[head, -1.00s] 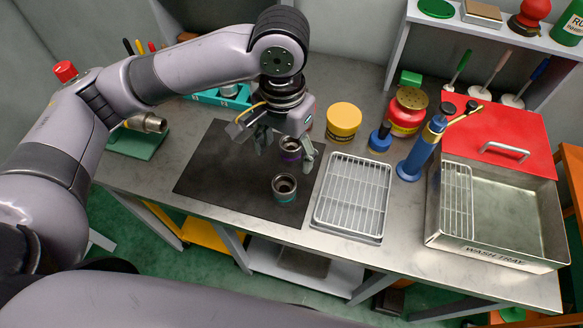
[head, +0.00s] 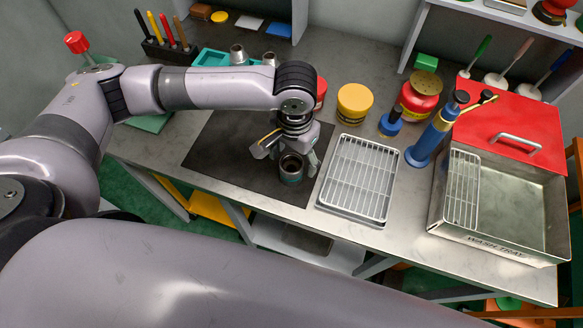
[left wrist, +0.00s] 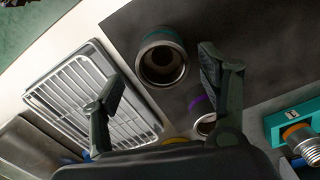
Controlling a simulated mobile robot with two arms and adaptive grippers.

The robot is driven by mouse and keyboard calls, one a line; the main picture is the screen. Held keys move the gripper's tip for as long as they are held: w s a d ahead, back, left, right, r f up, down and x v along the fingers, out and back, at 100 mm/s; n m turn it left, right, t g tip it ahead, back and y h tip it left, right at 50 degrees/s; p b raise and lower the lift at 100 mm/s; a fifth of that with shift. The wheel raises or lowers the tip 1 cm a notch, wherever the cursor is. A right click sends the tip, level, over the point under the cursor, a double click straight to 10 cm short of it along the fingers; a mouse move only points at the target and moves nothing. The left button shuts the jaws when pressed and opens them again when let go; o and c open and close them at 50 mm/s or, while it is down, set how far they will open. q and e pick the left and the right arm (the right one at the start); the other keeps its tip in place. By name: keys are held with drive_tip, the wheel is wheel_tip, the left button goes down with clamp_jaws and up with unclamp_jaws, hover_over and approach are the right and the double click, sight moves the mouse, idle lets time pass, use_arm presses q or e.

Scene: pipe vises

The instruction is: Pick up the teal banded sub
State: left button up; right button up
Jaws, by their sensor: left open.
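The teal banded sub (head: 291,170) is a short dark metal ring standing upright on the black mat (head: 222,150). In the left wrist view its open bore and teal rim band (left wrist: 163,57) show near the top, ahead of the fingers. My left gripper (head: 286,156) is open, pointing down just behind and above it. In the left wrist view the two fingers (left wrist: 158,78) are spread, with the sub lying beyond the gap between their tips; contact is not visible. A purple banded sub (left wrist: 204,119) stands nearby, hidden behind my gripper in the head view. My right gripper is not in view.
A wire drying rack (head: 358,180) lies right of the mat. Behind stand a yellow-lidded jar (head: 354,103), a red can (head: 421,96) and a blue pump-like tool (head: 432,138). The metal wash tray (head: 510,205) is at right. The mat's left side is clear.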

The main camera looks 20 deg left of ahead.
sight(292, 168)
use_arm(q)
drive_tip(key=f, duration=0.4)
drive_tip(key=shift+s+a+f+p, duration=0.1)
drive_tip(key=shift+a+f+p, duration=0.2)
drive_tip(key=shift+f+p, duration=0.1)
drive_tip(key=shift+r, duration=0.15)
drive_tip(key=c, duration=1.5)
